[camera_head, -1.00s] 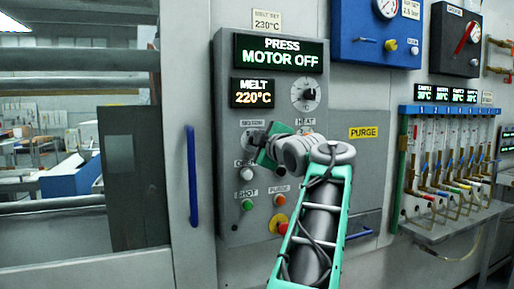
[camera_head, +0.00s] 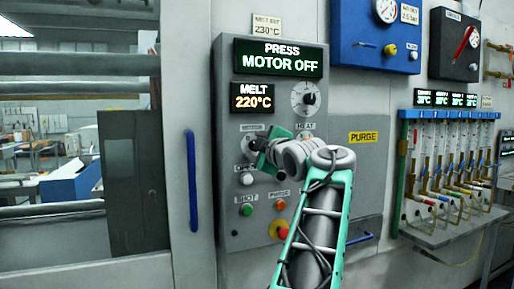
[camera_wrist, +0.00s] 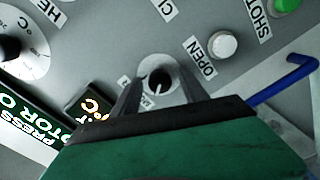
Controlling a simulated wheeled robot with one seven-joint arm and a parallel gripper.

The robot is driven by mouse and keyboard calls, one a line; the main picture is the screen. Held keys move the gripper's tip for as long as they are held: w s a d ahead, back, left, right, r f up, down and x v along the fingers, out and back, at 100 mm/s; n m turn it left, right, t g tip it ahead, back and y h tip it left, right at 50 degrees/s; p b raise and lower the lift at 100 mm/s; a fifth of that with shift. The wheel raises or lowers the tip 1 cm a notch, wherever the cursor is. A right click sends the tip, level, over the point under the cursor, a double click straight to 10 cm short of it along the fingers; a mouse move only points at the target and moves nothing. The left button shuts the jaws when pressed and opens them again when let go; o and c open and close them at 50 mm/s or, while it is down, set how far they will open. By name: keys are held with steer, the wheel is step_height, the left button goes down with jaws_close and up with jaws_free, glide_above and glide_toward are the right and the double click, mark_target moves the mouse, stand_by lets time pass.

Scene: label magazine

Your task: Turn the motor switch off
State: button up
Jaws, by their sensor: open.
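The motor switch (camera_wrist: 159,78) is a round pale plate with a dark knob and a white pointer line, seen in the wrist view. In the head view the switch (camera_head: 247,145) is mostly hidden behind my gripper, just under the MOTOR label (camera_head: 252,128). My gripper (camera_wrist: 158,92) is open, with one finger on each side of the knob. I cannot tell whether the fingers touch it. In the head view my gripper (camera_head: 256,150) is close to the panel.
The HEAT dial (camera_head: 309,98) is above right of my gripper. The OPEN button (camera_head: 246,179), green SHOT button (camera_head: 246,209), orange PURGE button (camera_head: 279,205) and red emergency knob (camera_head: 279,229) are below. A blue handle (camera_head: 192,178) stands out at the left.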

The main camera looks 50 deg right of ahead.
steer(key=v, duration=0.7)
steer(key=shift+s+a+b, duration=0.2)
steer(key=shift+s+b, duration=0.15)
